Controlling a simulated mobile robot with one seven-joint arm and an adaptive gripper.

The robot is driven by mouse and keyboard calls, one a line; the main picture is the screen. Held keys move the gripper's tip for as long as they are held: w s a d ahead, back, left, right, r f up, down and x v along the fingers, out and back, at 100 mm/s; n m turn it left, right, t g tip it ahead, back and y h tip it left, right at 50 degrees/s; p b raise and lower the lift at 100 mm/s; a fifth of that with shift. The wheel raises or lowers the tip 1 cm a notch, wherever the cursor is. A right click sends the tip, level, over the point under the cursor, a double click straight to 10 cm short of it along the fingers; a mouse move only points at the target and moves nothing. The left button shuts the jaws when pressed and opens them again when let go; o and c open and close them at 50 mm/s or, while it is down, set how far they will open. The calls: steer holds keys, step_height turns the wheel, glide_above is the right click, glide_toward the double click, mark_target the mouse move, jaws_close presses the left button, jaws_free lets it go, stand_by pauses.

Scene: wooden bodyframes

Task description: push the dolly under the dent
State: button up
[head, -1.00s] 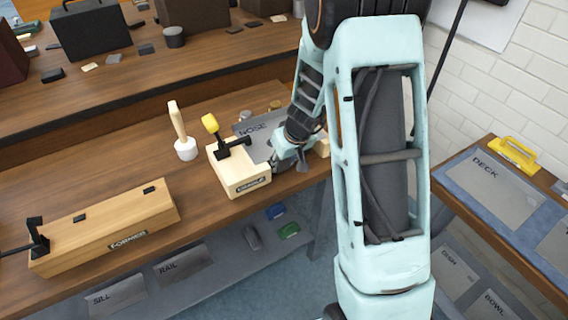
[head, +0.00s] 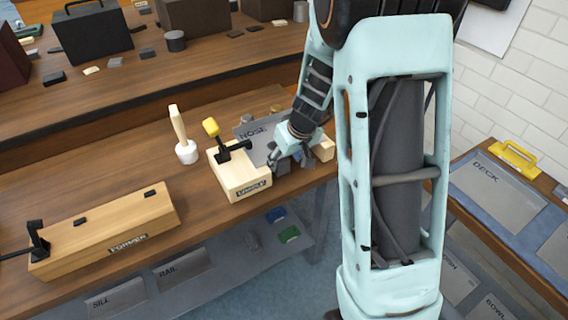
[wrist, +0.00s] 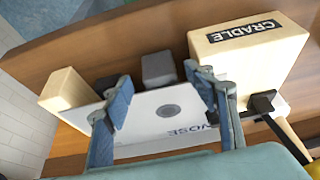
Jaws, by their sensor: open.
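The dolly, a small grey block (wrist: 158,68), shows in the wrist view at the near edge of the pale NOSE panel (wrist: 150,135). The round dark dent (wrist: 168,110) is farther in on that panel. The panel spans between the wooden cradle block (wrist: 250,55) and a smaller wooden block (wrist: 66,90). My gripper (wrist: 157,80) is open, with one finger on each side of the dolly in the picture. Whether they touch it I cannot tell. In the head view my gripper (head: 290,160) is beside the cradle (head: 238,178); the dent is hidden there.
A long wooden former (head: 110,230) lies at the bench's left front. The bench edge is close in front of the cradle. A panel table (head: 500,190) stands at right.

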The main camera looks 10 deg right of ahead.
steer(key=v, duration=0.7)
steer(key=shift+d+r, duration=0.2)
steer(key=shift+d, duration=0.1)
